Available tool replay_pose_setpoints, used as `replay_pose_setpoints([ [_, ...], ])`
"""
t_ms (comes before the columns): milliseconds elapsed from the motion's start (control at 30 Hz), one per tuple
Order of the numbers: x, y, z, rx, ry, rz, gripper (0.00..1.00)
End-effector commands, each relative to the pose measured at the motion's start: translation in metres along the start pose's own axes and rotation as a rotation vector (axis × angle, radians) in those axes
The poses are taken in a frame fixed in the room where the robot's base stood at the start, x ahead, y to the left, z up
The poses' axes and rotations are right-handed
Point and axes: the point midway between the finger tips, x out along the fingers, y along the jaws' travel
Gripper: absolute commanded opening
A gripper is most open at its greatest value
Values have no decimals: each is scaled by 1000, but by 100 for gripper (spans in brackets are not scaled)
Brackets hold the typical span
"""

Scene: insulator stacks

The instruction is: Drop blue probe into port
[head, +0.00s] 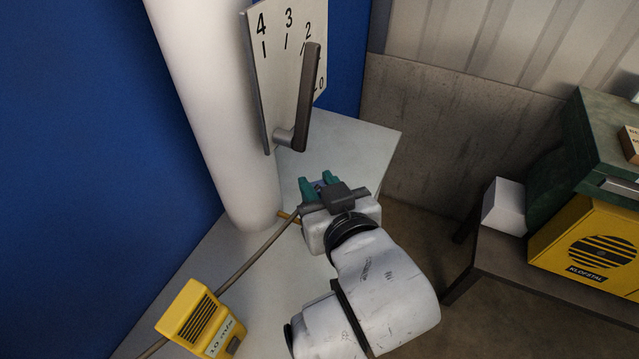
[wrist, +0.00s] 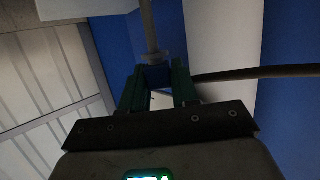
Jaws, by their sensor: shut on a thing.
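In the wrist view the green fingers (wrist: 158,88) are closed on a small blue block, which I take to be the blue probe (wrist: 155,76). A grey collar and thin rod extend from the block toward the top of that view. In the head view only a speck of blue shows between the fingers; the rest of the probe is hidden. I cannot make out the port in either view.
A dial plate (head: 262,95) with a dark lever (head: 306,100) stands above my gripper, beside the white column (head: 205,110). A yellow meter (head: 200,320) lies on the table top (head: 360,140), with a cable (head: 262,250) running toward my gripper. Yellow and green cases (head: 590,245) are at right.

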Motion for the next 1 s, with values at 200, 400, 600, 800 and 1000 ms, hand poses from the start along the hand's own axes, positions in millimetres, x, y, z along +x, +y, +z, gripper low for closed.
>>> replay_pose_setpoints([
  [200,2,0,5,0,1,0,0],
  [400,3,0,10,0,1,0,0],
  [600,4,0,14,0,1,0,0],
  [800,6,0,18,0,1,0,0],
  [1000,7,0,22,0,1,0,0],
])
